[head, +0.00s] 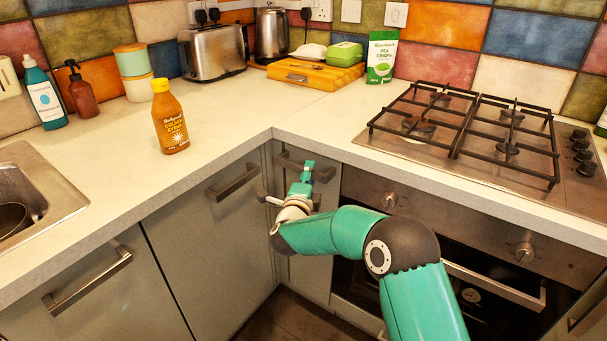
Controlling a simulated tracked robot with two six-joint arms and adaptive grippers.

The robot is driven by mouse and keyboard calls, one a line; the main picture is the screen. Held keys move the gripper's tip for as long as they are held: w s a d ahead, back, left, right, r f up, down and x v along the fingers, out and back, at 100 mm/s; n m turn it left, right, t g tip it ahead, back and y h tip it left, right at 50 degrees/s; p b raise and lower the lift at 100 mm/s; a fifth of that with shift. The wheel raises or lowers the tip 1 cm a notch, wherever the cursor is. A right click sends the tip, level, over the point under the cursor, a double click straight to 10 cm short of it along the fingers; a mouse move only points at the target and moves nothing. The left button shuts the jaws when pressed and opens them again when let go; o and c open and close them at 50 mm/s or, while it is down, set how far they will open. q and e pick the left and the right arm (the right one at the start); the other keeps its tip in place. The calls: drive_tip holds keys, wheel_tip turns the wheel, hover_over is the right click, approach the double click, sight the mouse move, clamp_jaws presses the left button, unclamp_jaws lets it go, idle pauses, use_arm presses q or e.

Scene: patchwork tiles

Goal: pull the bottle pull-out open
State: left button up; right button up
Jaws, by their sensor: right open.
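The bottle pull-out (312,270) is the narrow grey front in the corner, left of the oven. Its dark bar handle (289,163) runs across near the top, just under the worktop. My right gripper (303,183) is at this handle, with its arm reaching in from the lower right. It is open, and its green fingertip part overlaps the handle in the picture. I cannot tell whether it touches the bar or has it between its fingers. My right arm hides part of the front. The pull-out looks shut, flush under the worktop. My left gripper is out of view.
The oven (378,193) stands right of the pull-out, its door handle (495,287) sticking out. A grey cupboard with a bar handle (233,182) adjoins on the left. A yellow sauce bottle (169,120) stands on the worktop. Some floor (285,318) shows below.

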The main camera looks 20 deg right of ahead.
drive_tip(key=shift+x, duration=0.8)
drive_tip(key=shift+c, duration=0.3)
clamp_jaws()
